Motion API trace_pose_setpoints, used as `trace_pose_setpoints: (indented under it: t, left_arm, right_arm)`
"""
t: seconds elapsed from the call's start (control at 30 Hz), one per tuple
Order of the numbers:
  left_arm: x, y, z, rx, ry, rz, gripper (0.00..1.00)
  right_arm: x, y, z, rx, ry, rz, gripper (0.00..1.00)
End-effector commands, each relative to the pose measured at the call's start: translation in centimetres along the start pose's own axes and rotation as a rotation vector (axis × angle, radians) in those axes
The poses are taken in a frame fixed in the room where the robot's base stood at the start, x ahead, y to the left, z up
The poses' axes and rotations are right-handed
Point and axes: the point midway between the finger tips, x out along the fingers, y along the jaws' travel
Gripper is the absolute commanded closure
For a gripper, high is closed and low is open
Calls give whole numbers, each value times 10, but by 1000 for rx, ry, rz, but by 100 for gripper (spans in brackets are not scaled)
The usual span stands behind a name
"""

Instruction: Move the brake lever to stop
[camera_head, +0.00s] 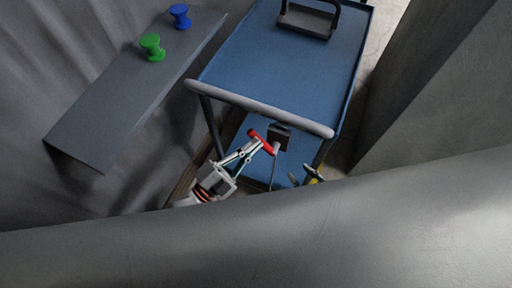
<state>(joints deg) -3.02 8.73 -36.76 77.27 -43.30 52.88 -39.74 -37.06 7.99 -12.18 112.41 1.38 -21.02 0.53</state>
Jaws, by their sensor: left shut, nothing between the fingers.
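The red brake lever (262,141) is at the near end of a blue cart, below its push handle, next to a dark block (280,134). My left gripper (254,148) reaches up from the lower left. Its fingers are shut and empty, with the tips right at the red lever; I cannot tell whether they touch it. Small grey and yellow parts (313,173) show to the right, above the foreground surface. They may belong to my right gripper, but they are too small and hidden to be sure.
The blue cart (285,65) has a grey push bar (258,106) above the lever. A broad grey rounded surface (300,228) crosses the foreground. A grey shelf (125,100) at left carries a green knob (152,47) and a blue knob (180,17). A dark panel (440,95) stands at right.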

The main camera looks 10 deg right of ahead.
Motion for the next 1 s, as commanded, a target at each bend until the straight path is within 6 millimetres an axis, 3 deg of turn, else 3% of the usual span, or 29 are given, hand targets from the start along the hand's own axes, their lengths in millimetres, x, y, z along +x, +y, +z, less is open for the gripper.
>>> trace_pose_setpoints:
  t: [0.2, 0.77, 1.0]
  left_arm:
    - [-2, 0, 4, -44, -1, -26, 100]
    - [-4, 0, 4, -50, 0, -29, 100]
    - [-37, 1, 4, -50, -2, -26, 100]
  right_arm:
    - [3, -2, 11, 1, -9, -3, 68]
    - [3, -2, 12, -1, -12, -2, 68]
    - [3, -2, 12, 0, -11, -2, 68]
